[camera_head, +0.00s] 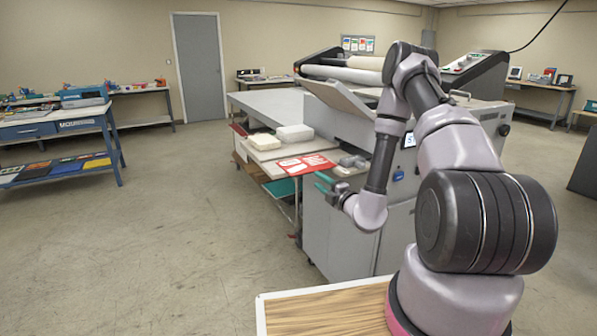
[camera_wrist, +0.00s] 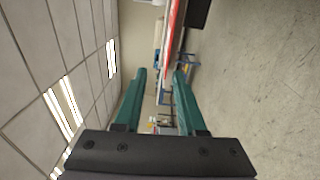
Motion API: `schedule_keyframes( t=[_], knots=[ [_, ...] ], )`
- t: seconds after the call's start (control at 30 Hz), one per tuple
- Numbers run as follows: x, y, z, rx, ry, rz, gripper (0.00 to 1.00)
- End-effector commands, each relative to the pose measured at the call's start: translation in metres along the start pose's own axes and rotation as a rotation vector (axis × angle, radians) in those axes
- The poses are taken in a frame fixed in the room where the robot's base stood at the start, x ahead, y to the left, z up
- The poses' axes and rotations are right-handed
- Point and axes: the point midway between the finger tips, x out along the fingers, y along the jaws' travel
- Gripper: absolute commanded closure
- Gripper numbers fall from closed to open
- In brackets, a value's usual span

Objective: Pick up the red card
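The red card (camera_head: 305,163), with white print, lies flat at the front of a side table in the head view. In the wrist view, the red card (camera_wrist: 175,35) is seen nearly edge-on as a thin red and white strip ahead of the fingers. My gripper (camera_head: 318,181) is just in front of and below the card in the head view. In the wrist view, my gripper (camera_wrist: 160,73) has its two green fingers apart with nothing clamped. The card lines up with the gap, closer to the right finger. I cannot tell whether its edge is between the tips.
The side table also holds a cream stack (camera_head: 264,141), a white block (camera_head: 295,132) and a grey object (camera_head: 352,161). The large laminator (camera_head: 345,225) stands close beside my arm. A blue workbench (camera_head: 60,128) is at the left. The floor between is clear.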

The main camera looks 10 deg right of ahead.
Motion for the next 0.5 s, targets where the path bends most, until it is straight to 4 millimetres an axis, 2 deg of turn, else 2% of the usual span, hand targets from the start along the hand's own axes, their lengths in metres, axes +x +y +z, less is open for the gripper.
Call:
schedule_keyframes(
  t=[0.03, 0.13, 0.4, 0.5],
  knots=[
    [-0.002, -0.009, 0.003, 0.018, -0.024, -0.012, 0.60],
    [0.002, -0.015, 0.007, 0.032, -0.048, -0.019, 0.60],
    [0.042, -0.016, 0.009, 0.030, -0.048, -0.019, 0.60],
    [0.050, -0.016, 0.009, 0.031, -0.047, -0.021, 0.60]
  ],
)
